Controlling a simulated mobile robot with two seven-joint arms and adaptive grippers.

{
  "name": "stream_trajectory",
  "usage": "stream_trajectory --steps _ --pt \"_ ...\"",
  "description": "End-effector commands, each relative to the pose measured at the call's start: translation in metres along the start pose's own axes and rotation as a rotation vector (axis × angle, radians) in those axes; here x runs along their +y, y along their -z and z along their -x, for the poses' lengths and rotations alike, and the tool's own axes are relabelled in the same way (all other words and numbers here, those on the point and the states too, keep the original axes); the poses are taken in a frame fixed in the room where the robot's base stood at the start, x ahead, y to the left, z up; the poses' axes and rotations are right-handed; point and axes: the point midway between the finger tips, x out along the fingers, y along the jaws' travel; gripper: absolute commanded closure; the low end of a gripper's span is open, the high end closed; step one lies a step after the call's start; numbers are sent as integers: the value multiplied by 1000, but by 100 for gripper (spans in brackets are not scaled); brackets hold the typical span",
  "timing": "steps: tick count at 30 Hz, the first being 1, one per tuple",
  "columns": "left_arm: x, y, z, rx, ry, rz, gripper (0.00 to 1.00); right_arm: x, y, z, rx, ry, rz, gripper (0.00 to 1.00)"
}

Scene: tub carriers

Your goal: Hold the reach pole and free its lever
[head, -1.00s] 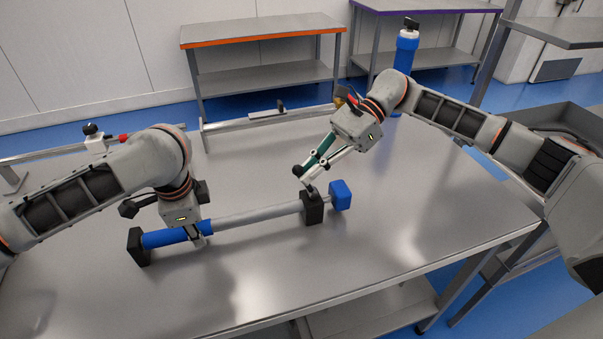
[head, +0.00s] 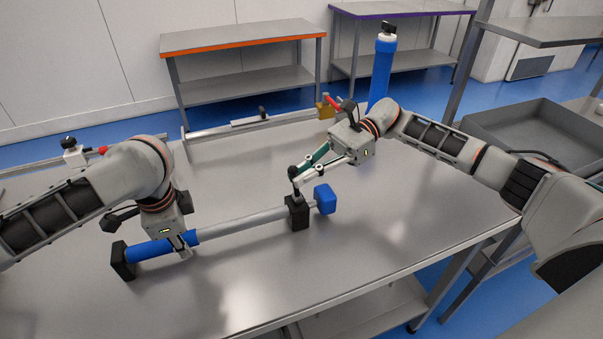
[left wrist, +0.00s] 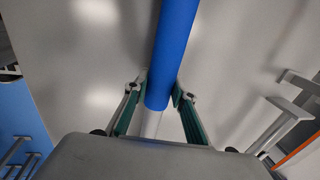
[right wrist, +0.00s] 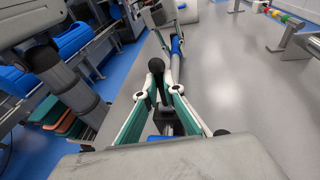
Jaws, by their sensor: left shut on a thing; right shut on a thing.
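The reach pole (head: 243,225) lies across the table: a grey tube with a blue sleeve (head: 150,250) at left and a blue end block (head: 324,198) at right. Black blocks (head: 123,262) hold it near both ends. My left gripper (head: 183,246) is shut on the blue sleeve; the left wrist view shows the sleeve (left wrist: 176,45) between its fingers. The lever, with a black knob (head: 292,171), rises at the right black block (head: 298,212). My right gripper (head: 297,180) is shut on the lever, whose black top (right wrist: 156,68) shows between its fingers in the right wrist view.
A rail (head: 225,130) with a brass-coloured block (head: 325,107) runs along the table's back. A blue cylinder (head: 382,72) stands behind my right arm. A grey tub (head: 540,130) is at the right. The table (head: 370,235) is clear in front of the pole.

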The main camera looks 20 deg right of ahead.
Motion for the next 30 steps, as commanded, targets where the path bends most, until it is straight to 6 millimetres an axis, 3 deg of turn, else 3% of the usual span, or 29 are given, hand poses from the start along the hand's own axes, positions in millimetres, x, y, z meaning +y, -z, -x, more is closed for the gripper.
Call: stream_trajectory --steps 2,5,15,19,30 --pt "0 0 0 1 0 1 100 0 0 0 -2 -1 -1 100" --pt "0 0 0 1 0 1 100 0 0 0 -1 0 -1 74" --pt "0 0 0 1 0 1 100 0 0 1 0 1 -1 74" --pt "0 0 0 1 0 1 100 -1 0 10 2 3 -1 74" --pt "0 0 0 1 1 0 100 -1 0 80 2 4 -2 74"
